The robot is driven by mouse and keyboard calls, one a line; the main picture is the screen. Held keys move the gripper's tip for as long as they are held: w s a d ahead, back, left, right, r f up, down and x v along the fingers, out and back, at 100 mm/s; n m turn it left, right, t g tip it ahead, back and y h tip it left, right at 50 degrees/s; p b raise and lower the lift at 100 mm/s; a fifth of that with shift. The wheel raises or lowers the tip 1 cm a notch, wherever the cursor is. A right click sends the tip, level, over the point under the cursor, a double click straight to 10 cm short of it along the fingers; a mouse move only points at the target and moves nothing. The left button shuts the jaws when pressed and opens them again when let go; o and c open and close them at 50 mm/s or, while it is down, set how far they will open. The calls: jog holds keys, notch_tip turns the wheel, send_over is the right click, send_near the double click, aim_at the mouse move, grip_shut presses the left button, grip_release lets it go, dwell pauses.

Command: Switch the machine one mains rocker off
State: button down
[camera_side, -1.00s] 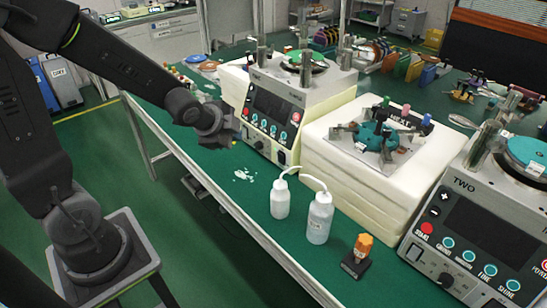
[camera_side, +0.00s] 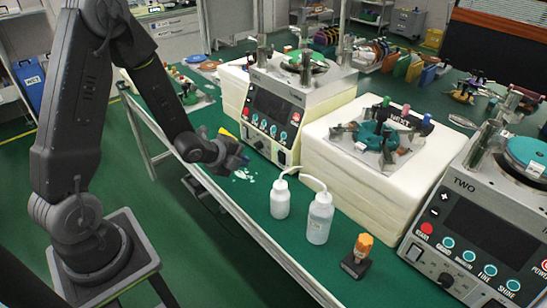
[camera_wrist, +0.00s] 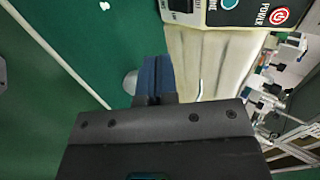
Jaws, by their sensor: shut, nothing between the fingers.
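Machine one (camera_side: 277,105) is the grey box with a dark screen and coloured buttons, raised on a cream block at the back. Part of its front panel, with a red POWER button (camera_wrist: 280,15), also shows at the top of the wrist view. I cannot clearly make out its mains rocker; small dark fittings sit low on the front. My gripper (camera_side: 242,158) is shut and empty. It is in front of the lower left of machine one, apart from the panel. Its blue fingers (camera_wrist: 157,76) are together in the wrist view.
Two white bottles (camera_side: 300,210) with a bent tube stand right of my gripper. A cream block (camera_side: 345,185) bears a plate of fixtures. Machine two (camera_side: 480,225) and an orange-topped item (camera_side: 363,245) are further right. Green table shows along the front edge.

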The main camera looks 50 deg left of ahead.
aim_at(280, 153)
jog(key=x, duration=1)
jog(key=shift+w+f, duration=0.15)
jog(key=w, duration=0.2)
jog(key=shift+w+r, duration=0.25)
jog(key=shift+r, duration=0.05)
jog(key=shift+w+r, duration=0.1)
jog(key=shift+w, duration=0.5)
jog(key=shift+w+r, duration=0.1)
jog(key=shift+w, duration=0.2)
jog(key=shift+r, duration=0.15)
jog(key=shift+r, duration=0.65)
jog(key=shift+s, duration=0.1)
